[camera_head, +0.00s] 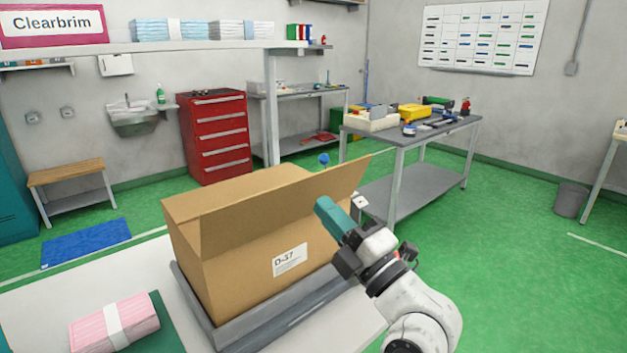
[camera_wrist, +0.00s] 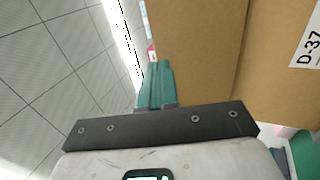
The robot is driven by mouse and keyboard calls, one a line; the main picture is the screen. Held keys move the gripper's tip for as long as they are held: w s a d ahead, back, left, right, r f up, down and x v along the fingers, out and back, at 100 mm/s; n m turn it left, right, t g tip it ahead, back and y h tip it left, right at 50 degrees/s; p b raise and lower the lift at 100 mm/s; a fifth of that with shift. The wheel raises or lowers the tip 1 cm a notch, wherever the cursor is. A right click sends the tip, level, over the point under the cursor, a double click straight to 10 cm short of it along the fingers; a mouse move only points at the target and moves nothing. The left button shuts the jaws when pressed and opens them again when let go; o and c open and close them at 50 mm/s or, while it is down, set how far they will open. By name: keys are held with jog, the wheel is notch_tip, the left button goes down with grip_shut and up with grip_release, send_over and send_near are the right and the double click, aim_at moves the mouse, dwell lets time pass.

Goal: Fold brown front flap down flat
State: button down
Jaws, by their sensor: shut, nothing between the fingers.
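A brown cardboard box (camera_head: 240,275) labelled D-37 sits on a grey platform on the pale table. Its front flap (camera_head: 280,210) stands up along the near long edge, not flat. A lighter brown panel (camera_head: 220,190) shows behind it at the top. My gripper (camera_head: 325,204), with teal fingers, is shut and empty, in front of the flap's right part; I cannot tell whether it touches. In the wrist view the shut fingers (camera_wrist: 157,83) point toward brown cardboard (camera_wrist: 200,45), with the label (camera_wrist: 308,45) at the right. The box interior is hidden.
The grey platform (camera_head: 222,338) edges the box. A pink bundle with a white band (camera_head: 115,322) lies on a green mat at the near left of the table (camera_head: 35,310). A grey workbench (camera_head: 410,143) with tools stands behind right. Green floor is open at the right.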

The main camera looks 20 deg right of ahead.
aim_at(302, 182)
jog(key=p+x, duration=0.1)
jog(key=x, duration=0.2)
jog(key=shift+s+r, duration=0.1)
jog(key=shift+r, duration=0.05)
jog(key=shift+w+a+r+p, duration=0.1)
jog(key=shift+w+a+p, duration=0.2)
jog(key=shift+w, duration=0.4)
